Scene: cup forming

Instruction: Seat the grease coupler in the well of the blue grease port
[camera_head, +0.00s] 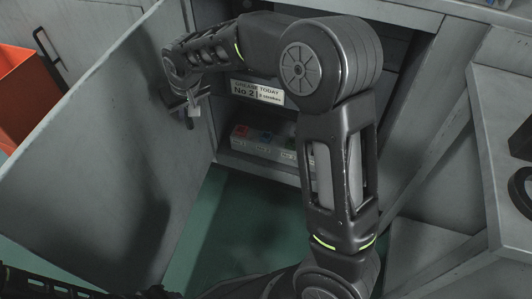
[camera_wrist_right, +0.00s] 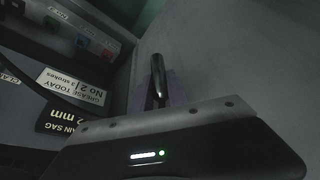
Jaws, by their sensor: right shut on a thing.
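My right gripper (camera_head: 188,98) is at the cabinet opening, beside the inner face of the open door on the left. It is shut on a small pale piece, taken as the grease coupler (camera_head: 195,108), whose lower part hangs below the jaws. In the right wrist view a dark finger (camera_wrist_right: 157,80) hides most of the greyish piece (camera_wrist_right: 175,88). The blue grease port (camera_head: 266,135) is on a grey block inside the cabinet, between a red port (camera_head: 241,131) and a green one. The blue port also shows in the right wrist view (camera_wrist_right: 82,40). The coupler is apart from it.
A sign (camera_head: 257,92) reads "GREASE TODAY No 2, 3 strokes". The grey door (camera_head: 85,150) stands close to my right gripper. My right arm crosses the opening and covers part of the port block. An orange bin (camera_head: 25,90) is at the far left.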

